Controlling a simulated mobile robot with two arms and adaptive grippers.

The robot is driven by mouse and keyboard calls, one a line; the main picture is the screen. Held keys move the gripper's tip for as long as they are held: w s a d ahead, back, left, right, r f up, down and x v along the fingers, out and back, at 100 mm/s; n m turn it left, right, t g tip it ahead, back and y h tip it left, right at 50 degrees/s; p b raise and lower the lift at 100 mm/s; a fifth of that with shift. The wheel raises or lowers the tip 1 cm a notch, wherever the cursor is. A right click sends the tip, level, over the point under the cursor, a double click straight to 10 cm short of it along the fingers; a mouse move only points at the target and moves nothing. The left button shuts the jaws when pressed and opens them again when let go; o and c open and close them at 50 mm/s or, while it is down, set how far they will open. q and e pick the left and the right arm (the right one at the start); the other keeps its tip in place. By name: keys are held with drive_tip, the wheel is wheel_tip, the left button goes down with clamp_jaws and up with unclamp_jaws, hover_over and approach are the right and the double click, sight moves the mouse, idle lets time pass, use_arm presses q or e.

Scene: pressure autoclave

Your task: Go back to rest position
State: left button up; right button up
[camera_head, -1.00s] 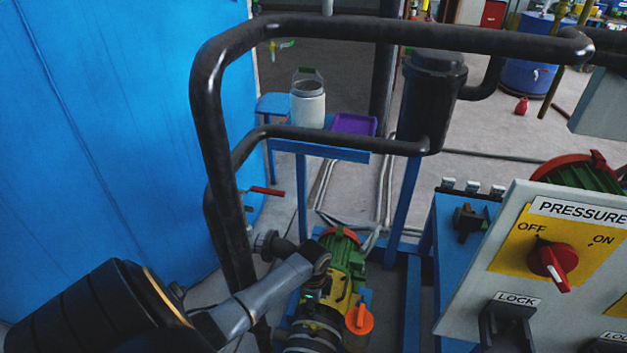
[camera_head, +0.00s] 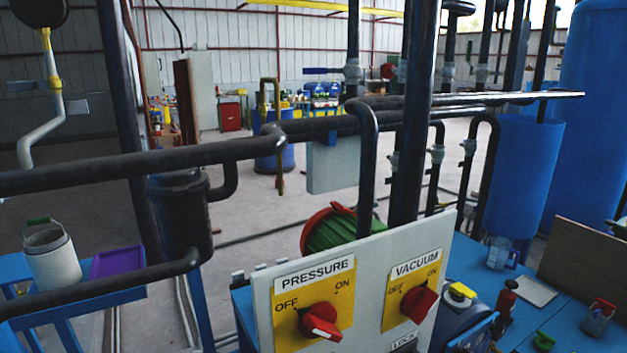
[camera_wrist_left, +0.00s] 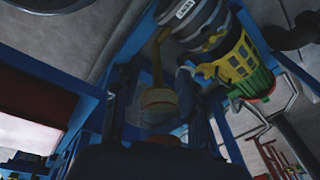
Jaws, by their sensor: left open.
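My left gripper (camera_wrist_left: 155,115) shows in the left wrist view as dark fingers rising from a black body at the bottom middle. The fingers are apart, and I see nothing held between them. Neither arm shows in the head view now, and my right gripper is in no view. In the head view, the control panel (camera_head: 375,260) stands at the lower middle. It carries a red pressure knob (camera_head: 320,322) on the left and a red vacuum knob (camera_head: 418,302) on the right. No gripper is seen touching either knob.
Black pipes (camera_head: 120,165) cross the head view. A white canister (camera_head: 52,258) and a purple tray (camera_head: 117,261) are on a blue stand at left. A blue table (camera_head: 470,255) is at right. In the wrist view, a yellow and green machine (camera_wrist_left: 235,65) sits near blue frame bars.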

use_arm(q)
drive_tip(key=s+d+r+n+t, duration=0.1)
drive_tip(key=s+d+r+n, duration=0.15)
drive_tip(key=s+r, duration=0.2)
drive_tip(key=s+d+r+n+t, duration=0.1)
drive_tip(key=s+d+r+n, duration=0.15)
drive_tip(key=r, duration=0.35)
wheel_tip(320, 180, down, 25)
drive_tip(key=s+g, duration=0.1)
drive_tip(key=g, duration=0.1)
drive_tip(key=s+a+f, duration=0.2)
drive_tip(key=s+f, duration=0.6)
drive_tip(key=s+a+f, duration=0.2)
drive_tip(key=s+f, duration=0.7)
drive_tip(key=shift+f+g, duration=0.2)
drive_tip(key=shift+g, duration=0.2)
